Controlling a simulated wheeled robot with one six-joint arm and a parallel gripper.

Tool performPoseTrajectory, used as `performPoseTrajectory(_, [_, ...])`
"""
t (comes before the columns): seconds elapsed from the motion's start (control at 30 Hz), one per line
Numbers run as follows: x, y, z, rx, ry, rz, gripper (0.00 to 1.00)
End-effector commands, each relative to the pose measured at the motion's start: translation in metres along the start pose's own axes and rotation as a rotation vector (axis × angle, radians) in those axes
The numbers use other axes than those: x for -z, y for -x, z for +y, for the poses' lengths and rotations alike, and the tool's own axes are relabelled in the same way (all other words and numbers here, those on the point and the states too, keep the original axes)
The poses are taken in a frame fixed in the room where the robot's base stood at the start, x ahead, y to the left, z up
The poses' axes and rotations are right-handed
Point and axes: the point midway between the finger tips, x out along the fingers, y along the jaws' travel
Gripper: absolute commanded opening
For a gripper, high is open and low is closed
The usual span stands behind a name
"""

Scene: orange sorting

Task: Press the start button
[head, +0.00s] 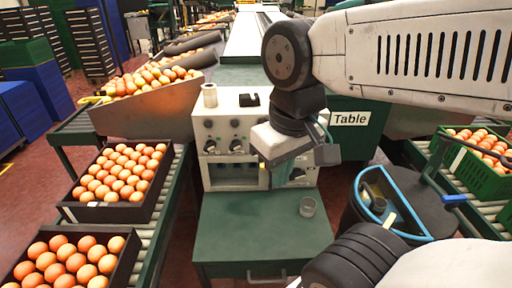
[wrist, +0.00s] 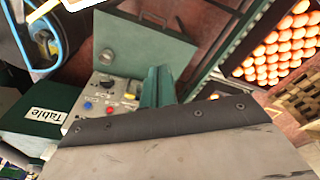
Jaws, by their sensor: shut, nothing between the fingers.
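The machine (head: 228,127) with knobs and buttons stands behind the green table in the head view. In the wrist view its panel (wrist: 95,118) shows a blue button (wrist: 87,106), a red button (wrist: 110,110) and black knobs. I cannot tell which one is the start button; no label is readable. My gripper (head: 279,180) is shut and empty, in front of the machine's right side, and hides part of its face. Its green fingers (wrist: 158,88) point over the table in the wrist view, beside the panel. Contact with the panel cannot be made out.
A small clear cup (head: 308,207) stands on the green table (head: 240,235). A crate of oranges (head: 110,212) is on the left conveyor; a green crate (head: 470,178) is on the right. A blue-rimmed bin (head: 360,205) stands at right. A "Table" sign (head: 350,118) is behind.

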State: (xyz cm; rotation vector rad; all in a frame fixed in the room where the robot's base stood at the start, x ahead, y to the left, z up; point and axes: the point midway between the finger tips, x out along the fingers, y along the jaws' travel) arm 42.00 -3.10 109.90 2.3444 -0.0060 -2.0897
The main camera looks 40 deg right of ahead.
Motion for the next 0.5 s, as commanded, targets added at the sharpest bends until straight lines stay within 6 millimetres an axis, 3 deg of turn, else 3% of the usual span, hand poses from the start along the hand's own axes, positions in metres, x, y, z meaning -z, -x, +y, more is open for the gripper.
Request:
performPoseTrajectory(0.17, [0.004, -0.008, 0.009, -0.052, -0.002, -0.052, 0.0])
performPoseTrajectory(0.5, [0.047, -0.058, 0.083, -0.503, 0.048, -0.352, 0.0])
